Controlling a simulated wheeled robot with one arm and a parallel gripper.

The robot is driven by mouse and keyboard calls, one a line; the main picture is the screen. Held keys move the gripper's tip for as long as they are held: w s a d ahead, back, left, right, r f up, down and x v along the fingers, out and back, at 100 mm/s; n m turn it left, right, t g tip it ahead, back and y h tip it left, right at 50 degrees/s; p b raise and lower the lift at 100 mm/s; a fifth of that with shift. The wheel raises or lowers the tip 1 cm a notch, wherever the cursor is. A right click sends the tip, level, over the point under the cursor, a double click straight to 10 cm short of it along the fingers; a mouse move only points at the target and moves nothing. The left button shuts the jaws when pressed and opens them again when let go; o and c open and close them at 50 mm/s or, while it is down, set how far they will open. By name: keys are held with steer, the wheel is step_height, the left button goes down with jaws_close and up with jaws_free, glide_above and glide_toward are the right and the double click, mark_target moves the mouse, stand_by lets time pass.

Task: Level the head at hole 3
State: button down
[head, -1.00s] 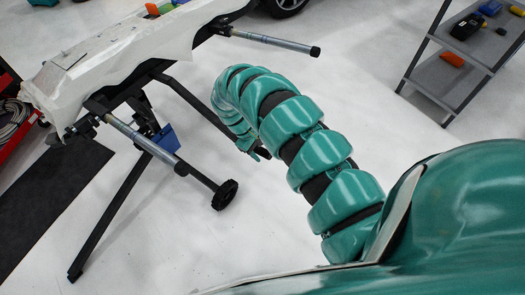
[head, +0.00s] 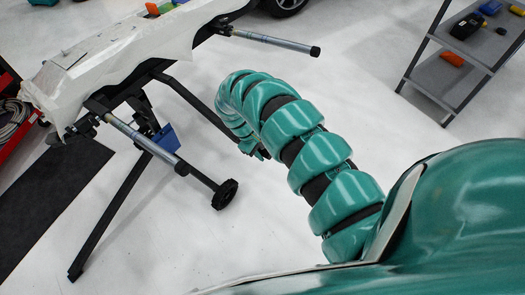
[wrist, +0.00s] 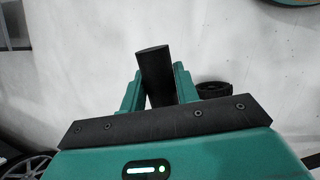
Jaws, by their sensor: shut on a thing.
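My gripper (wrist: 157,76) is shut on a dark, rod-like object (wrist: 153,60). The object stands up between the two teal fingers, slightly tilted, and its lower part is hidden behind the gripper body. In the head view my gripper (head: 258,153) is small at the far end of my arm, beside the stand, and what it holds cannot be made out. A long white-covered part (head: 75,82) lies on the work stand (head: 172,160). No numbered hole and no head at a hole can be made out.
A black stand wheel (head: 225,194) is left of my arm; a black wheel (wrist: 212,90) also shows in the wrist view. A grey shelf cart (head: 450,80) stands at the upper right. A dark mat (head: 50,200) lies at the left. The floor between stand and cart is clear.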

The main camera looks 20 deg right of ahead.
step_height(320, 180, down, 10)
steer(key=w+t+y+b, duration=0.1)
steer(key=shift+a+f+b, duration=0.2)
steer(key=shift+a+b, duration=0.2)
steer(key=shift+a, duration=0.05)
steer(key=c, duration=1.1)
jaws_free()
steer(key=shift+o, duration=0.2)
steer(key=shift+w+r, duration=0.1)
steer(key=shift+r, duration=0.05)
steer(key=p+v, duration=0.3)
steer(key=v, duration=1.4)
steer(key=shift+s+r, duration=0.15)
steer(key=shift+s, duration=0.25)
steer(key=shift+w+t, duration=0.1)
steer(key=shift+t, duration=0.2)
